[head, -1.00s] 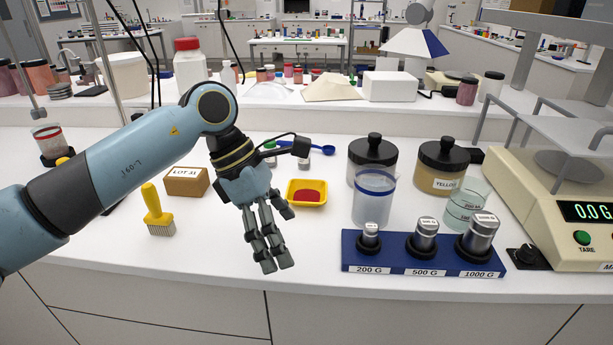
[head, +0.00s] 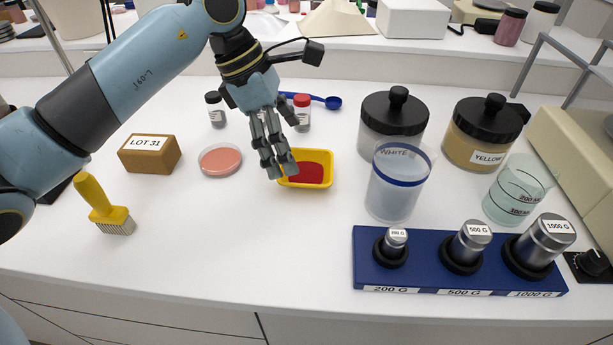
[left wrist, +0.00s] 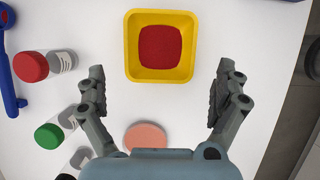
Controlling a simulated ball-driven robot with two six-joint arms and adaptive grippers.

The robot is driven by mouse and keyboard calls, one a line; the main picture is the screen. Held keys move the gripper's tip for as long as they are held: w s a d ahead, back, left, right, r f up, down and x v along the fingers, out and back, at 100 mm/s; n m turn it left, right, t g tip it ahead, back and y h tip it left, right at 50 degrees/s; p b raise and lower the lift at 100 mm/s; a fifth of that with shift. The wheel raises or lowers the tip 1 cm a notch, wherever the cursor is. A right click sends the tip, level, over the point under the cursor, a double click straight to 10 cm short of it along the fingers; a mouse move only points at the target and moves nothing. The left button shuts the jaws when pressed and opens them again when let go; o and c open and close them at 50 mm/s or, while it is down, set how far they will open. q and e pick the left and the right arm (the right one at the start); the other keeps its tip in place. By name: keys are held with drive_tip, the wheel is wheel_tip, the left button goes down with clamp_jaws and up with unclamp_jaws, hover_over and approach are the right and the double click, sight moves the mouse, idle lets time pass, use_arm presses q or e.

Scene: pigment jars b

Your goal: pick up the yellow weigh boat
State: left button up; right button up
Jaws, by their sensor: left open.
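The yellow weigh boat (head: 320,184) is a small square tray with red powder in it, standing on the white bench. My left gripper (head: 279,172) is at the boat's left edge in the head view and hides part of that side. In the left wrist view, the boat (left wrist: 187,75) lies beyond the fingertips and a little above the middle. My left gripper (left wrist: 156,82) is open there, its two fingers spread wide, with nothing between them. My right gripper is in neither view.
A pink dish (head: 220,160) is left. A clear beaker (head: 397,190) stands close right of the boat. A blue weight rack (head: 460,282) is front right. The bench front is clear.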

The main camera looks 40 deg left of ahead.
sight(310, 175)
use_arm(q)
drive_tip(key=b+x, duration=0.3)
drive_tip(key=x, duration=0.2)
drive_tip(key=shift+w+d+f, duration=0.2)
drive_tip(key=shift+d+f, duration=0.1)
drive_tip(key=shift+r, duration=0.1)
drive_tip(key=shift+c, duration=0.5)
drive_tip(key=c, duration=0.7)
drive_tip(key=shift+c, duration=0.2)
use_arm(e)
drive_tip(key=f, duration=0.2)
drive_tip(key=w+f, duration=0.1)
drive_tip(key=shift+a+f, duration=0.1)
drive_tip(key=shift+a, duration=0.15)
